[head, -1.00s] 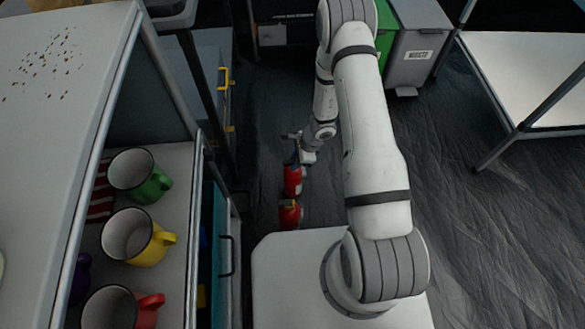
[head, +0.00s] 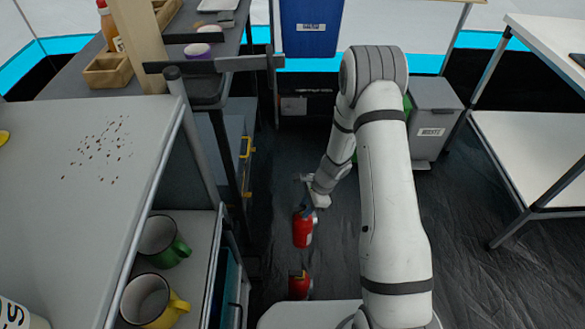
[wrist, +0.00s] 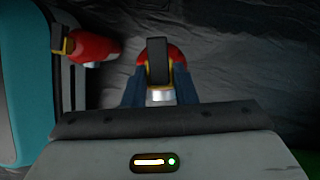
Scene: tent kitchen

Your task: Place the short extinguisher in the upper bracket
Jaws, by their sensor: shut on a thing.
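Two red extinguishers show in the head view. My gripper (head: 308,208) is shut on the top of the farther red extinguisher (head: 303,231), which hangs below it roughly upright beside the shelving. In the wrist view my gripper's dark fingers (wrist: 159,94) close around its silver neck, with its black handle (wrist: 157,58) and red body (wrist: 177,54) beyond. The second red extinguisher (head: 299,286) is nearer my base. It is in the wrist view at upper left (wrist: 95,47), apart from the held one. I cannot clearly make out the upper bracket.
A shelf unit with a speckled top (head: 95,165) stands at left, with a green mug (head: 163,240) and a yellow mug (head: 152,302) below. A grey waste bin (head: 433,115) stands behind my arm. A white table (head: 525,145) is at right. Dark floor between is clear.

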